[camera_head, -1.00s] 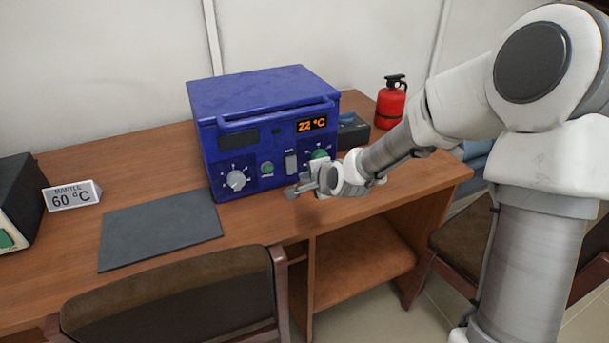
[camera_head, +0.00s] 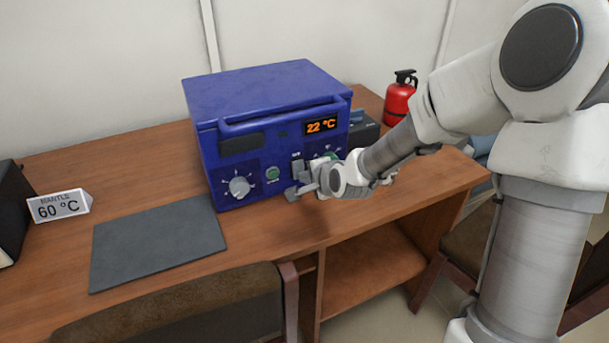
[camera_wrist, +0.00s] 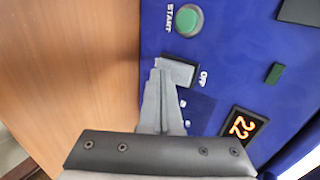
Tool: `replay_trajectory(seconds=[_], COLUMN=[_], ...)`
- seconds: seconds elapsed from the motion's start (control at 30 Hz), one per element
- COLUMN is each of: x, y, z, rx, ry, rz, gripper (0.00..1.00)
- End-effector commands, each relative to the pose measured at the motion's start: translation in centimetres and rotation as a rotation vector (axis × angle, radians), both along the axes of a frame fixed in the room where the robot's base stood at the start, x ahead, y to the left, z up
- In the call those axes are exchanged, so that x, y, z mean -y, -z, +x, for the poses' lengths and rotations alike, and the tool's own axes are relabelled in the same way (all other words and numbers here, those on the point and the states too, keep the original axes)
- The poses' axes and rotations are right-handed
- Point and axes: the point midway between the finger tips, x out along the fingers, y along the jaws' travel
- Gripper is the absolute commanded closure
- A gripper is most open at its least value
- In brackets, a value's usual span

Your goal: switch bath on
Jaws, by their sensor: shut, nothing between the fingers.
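The bath, a blue box (camera_head: 265,95) with an orange "22 °C" display (camera_head: 323,126), stands on the desk. Its front has a white dial (camera_head: 239,187), a green button (camera_head: 272,173), a grey switch (camera_head: 298,167) and a green knob (camera_head: 332,155), partly hidden by my arm. My gripper (camera_head: 297,192) is shut and empty, just in front of the panel below the switch. In the wrist view the fingertips (camera_wrist: 160,68) overlap the edge of the grey switch (camera_wrist: 180,71), beside the "OFF" label (camera_wrist: 203,79); contact is unclear. The green START button (camera_wrist: 189,20) lies beyond.
A dark mat (camera_head: 160,243) lies on the desk (camera_head: 120,160), with a "MANTLE 60 °C" sign (camera_head: 59,206) to its left. A dark device (camera_head: 365,133) and a red fire extinguisher (camera_head: 399,98) stand right of the bath. A chair (camera_head: 190,312) stands in front.

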Motion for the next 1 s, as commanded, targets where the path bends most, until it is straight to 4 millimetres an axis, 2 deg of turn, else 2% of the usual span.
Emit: replay_trajectory(seconds=[0.63, 1.0], x=[-0.15, -0.09], y=[0.29, -0.27], z=[0.27, 0.24], rx=[0.000, 0.003], ry=[-0.001, -0.001], rz=[0.001, 0.000], gripper=[1.00, 1.00])
